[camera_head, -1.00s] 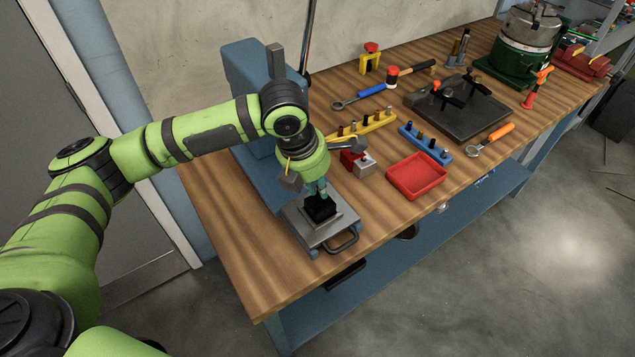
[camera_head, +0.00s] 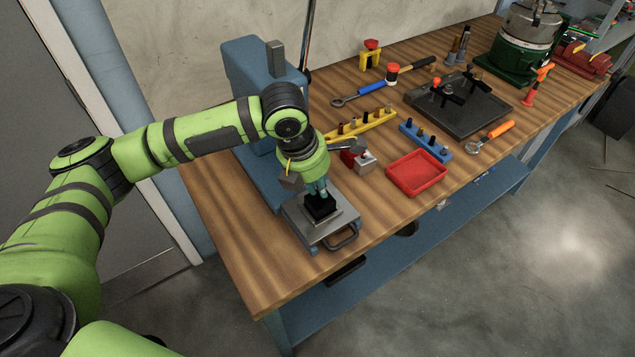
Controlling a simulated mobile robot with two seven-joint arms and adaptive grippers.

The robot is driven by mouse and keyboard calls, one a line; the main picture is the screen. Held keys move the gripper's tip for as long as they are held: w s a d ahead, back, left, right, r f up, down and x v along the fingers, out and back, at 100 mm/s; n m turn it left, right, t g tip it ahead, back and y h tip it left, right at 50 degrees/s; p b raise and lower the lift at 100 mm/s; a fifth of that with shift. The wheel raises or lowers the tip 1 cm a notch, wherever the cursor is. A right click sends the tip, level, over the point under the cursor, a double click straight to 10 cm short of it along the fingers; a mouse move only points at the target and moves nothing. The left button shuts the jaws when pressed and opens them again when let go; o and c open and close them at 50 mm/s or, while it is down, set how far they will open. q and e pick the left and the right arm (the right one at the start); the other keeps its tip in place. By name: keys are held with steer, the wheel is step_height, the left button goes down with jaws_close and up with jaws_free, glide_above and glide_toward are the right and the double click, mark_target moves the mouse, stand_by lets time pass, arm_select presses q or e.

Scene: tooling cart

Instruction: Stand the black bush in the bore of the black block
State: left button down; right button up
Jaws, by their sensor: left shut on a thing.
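The black block (camera_head: 320,208) sits on the grey plate of the blue press at the near left of the bench. My left gripper (camera_head: 318,192) points down directly over the block, its fingertips at or just above the block's top. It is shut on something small. The held thing is mostly hidden by the fingers, so I cannot make out the black bush or tell whether it is in the bore. The bore is hidden too. My right gripper is out of view.
The blue press (camera_head: 262,95) rises just behind my left gripper. A red and grey small block (camera_head: 364,163), a red tray (camera_head: 417,174), a yellow rack (camera_head: 362,127) and a blue rack (camera_head: 425,143) stand to the right. The plate has a front handle (camera_head: 343,239).

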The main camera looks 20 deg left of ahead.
arm_select(q)
steer(key=shift+f+p, duration=0.1)
steer(key=shift+p, duration=0.25)
stand_by(0.5)
steer(key=c, duration=1.2)
jaws_free()
steer(key=o, duration=0.4)
steer(key=shift+r+p, duration=3)
steer(key=shift+p, duration=0.55)
